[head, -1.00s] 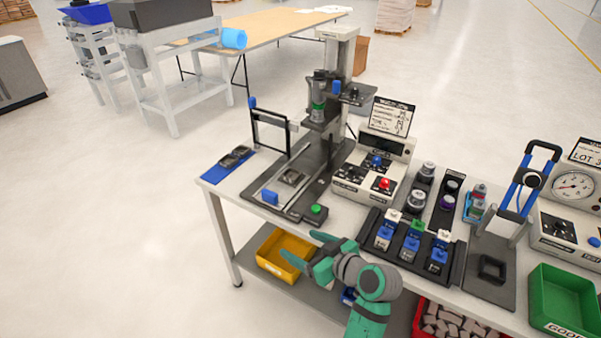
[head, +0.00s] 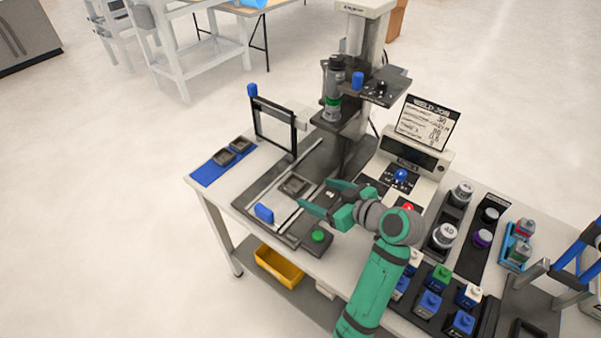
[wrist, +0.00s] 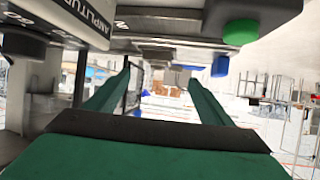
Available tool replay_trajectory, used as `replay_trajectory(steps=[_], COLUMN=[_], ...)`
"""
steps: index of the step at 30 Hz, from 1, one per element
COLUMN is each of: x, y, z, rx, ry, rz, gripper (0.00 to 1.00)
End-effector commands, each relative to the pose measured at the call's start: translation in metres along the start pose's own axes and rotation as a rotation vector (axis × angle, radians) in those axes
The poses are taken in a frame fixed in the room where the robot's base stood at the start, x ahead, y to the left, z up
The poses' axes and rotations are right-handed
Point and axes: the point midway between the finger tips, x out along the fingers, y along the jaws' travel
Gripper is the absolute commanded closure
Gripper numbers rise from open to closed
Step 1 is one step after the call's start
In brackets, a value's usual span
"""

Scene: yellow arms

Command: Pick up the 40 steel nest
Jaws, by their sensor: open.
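Two dark square nests, a nearer one (head: 223,157) and a farther one (head: 241,144), lie on a blue mat (head: 206,176) at the table's left end. A third dark square nest (head: 294,186) sits on the press's base plate. No number is readable on any nest, so I cannot tell which is the 40 steel one. My gripper (head: 326,196) is open and empty, fingers pointing left, above the table just right of the third nest and near the green button (head: 318,236). In the wrist view, both green fingers (wrist: 160,85) are spread with nothing between them.
The press column (head: 365,60) and its head (head: 334,90) stand behind my gripper. A black frame (head: 273,128) stands between mat and press. A control box (head: 410,165) is right of it. A silver cylinder marked 40 (head: 444,236) stands in a right-hand tray. A blue knob (head: 264,214) is nearby.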

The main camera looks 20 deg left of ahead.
Motion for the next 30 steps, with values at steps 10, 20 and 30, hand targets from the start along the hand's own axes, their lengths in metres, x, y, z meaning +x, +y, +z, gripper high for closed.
replay_trajectory(steps=[10, 20, 30], x=[0.041, 0.068, 0.105], y=[0.004, 0.002, 0.003], z=[0.002, 0.002, 0.002], rx=[0.004, 0.003, 0.002], ry=[0.0, -0.001, 0.0], rz=[0.006, 0.002, 0.004], gripper=[0.25, 0.25, 0.25])
